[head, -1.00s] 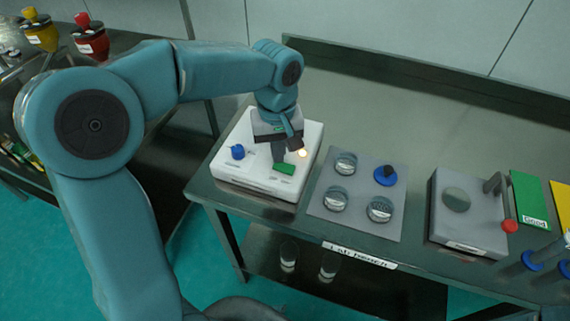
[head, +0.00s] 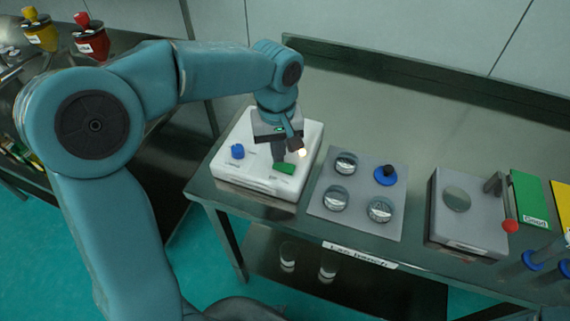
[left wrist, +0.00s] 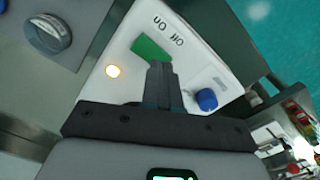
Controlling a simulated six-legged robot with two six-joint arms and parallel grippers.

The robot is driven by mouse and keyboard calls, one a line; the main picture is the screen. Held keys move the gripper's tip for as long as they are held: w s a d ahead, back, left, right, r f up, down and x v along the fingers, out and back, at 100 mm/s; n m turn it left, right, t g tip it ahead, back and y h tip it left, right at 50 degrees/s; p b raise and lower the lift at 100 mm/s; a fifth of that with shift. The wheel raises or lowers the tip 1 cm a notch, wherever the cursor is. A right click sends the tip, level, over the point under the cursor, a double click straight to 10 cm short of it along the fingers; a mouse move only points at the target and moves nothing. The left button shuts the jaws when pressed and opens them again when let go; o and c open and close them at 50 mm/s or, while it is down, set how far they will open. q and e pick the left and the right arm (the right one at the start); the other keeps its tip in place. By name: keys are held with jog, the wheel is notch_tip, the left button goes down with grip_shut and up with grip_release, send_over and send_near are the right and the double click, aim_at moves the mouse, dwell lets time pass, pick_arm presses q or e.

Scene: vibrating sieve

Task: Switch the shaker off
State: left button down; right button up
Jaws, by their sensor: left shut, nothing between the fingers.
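The shaker (head: 256,179) is a white box at the left end of the bench. Its green rocker switch (head: 284,168) is on the top near the front edge, and a small lamp (head: 302,153) glows warm. In the left wrist view the switch (left wrist: 151,48) lies beside the printed words On and Off, and the lamp (left wrist: 113,71) is lit. My left gripper (head: 279,160) is shut and empty, pointing down over the shaker close behind the switch. Its fingertips (left wrist: 160,67) overlap the switch's edge in that view; I cannot tell whether they touch. My right gripper is out of view.
A blue knob (head: 237,151) sits on the shaker's left side. To the right are a grey mat (head: 361,211) with round sieves and a blue-based piece (head: 386,175), then a grey device (head: 467,226) with a red knob. The bench behind them is clear.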

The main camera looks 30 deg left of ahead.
pick_arm(q)
jog(key=shift+f+b, duration=0.65)
jog(key=shift+f, duration=0.2)
jog(key=shift+r, duration=0.15)
jog(key=shift+r+p, duration=0.6)
jog(key=shift+p, duration=0.15)
notch_tip(320, 180, up, 6)
jog(key=p, duration=0.4)
jog(key=shift+f+p, duration=0.15)
jog(key=shift+p, duration=0.15)
jog(key=shift+f, duration=0.1)
jog(key=shift+s, duration=0.1)
